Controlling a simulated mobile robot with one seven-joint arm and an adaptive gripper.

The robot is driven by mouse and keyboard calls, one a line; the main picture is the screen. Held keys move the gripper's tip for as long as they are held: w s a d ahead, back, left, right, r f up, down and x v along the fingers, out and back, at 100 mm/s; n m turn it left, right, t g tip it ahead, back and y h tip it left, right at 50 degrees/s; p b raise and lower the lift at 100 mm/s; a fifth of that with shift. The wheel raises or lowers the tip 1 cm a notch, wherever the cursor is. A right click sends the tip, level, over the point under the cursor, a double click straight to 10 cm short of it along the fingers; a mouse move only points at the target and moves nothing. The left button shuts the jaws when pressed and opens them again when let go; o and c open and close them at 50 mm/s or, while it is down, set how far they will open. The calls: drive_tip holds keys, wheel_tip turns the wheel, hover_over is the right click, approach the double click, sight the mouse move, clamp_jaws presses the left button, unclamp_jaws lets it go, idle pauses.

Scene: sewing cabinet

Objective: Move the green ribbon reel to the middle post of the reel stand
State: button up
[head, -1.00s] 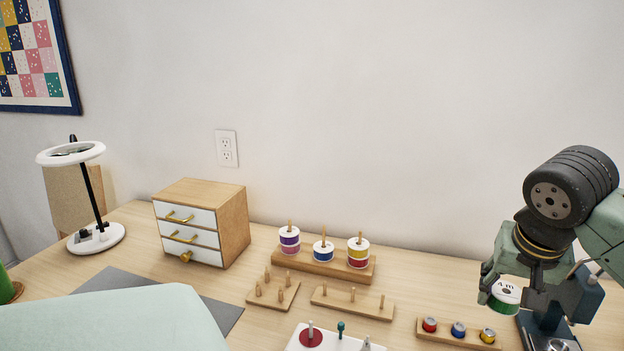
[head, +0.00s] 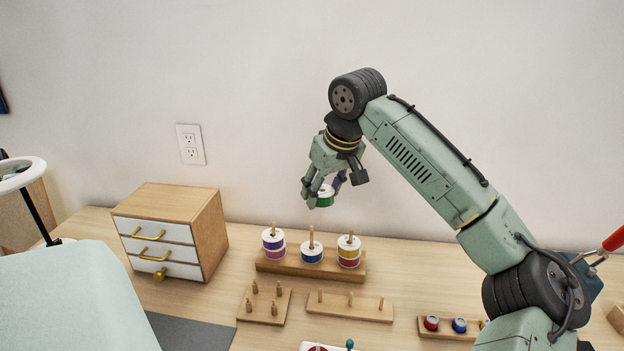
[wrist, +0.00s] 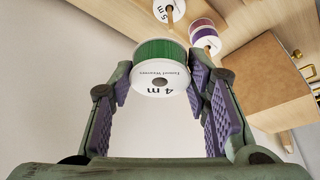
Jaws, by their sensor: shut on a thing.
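My gripper (head: 325,188) is shut on the green ribbon reel (head: 325,197) and holds it in the air above the reel stand (head: 290,265). In the wrist view the green reel (wrist: 161,75) sits between the purple finger pads, its white "4 m" face toward the camera. The stand has three posts. The left post bears a purple and pink reel (head: 273,241). The middle post (head: 311,235) bears a single blue reel (head: 312,254), and its upper part is bare. The right post bears a yellow and red reel pair (head: 349,252). The held reel is well above the posts.
Two low peg boards, one on the left (head: 264,304) and one on the right (head: 350,307), lie in front of the stand. A drawer cabinet (head: 174,231) stands to the left. A small spool rack (head: 447,327) is at front right. The wall is behind.

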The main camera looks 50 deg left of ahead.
drive_tip(key=shift+s+a+n, duration=0.3)
drive_tip(key=shift+s+a, duration=0.2)
drive_tip(key=shift+a, duration=0.25)
drive_tip(key=shift+s+a, duration=0.1)
drive_tip(key=shift+a, duration=0.1)
drive_tip(key=shift+f+b, duration=0.3)
wheel_tip(320, 180, down, 4)
drive_tip(key=b, duration=0.4)
drive_tip(key=shift+p, duration=0.3)
drive_tip(key=shift+f, duration=0.3)
drive_tip(key=shift+f, duration=0.65)
drive_tip(key=shift+f+b, duration=0.85)
drive_tip(key=shift+f, duration=0.6)
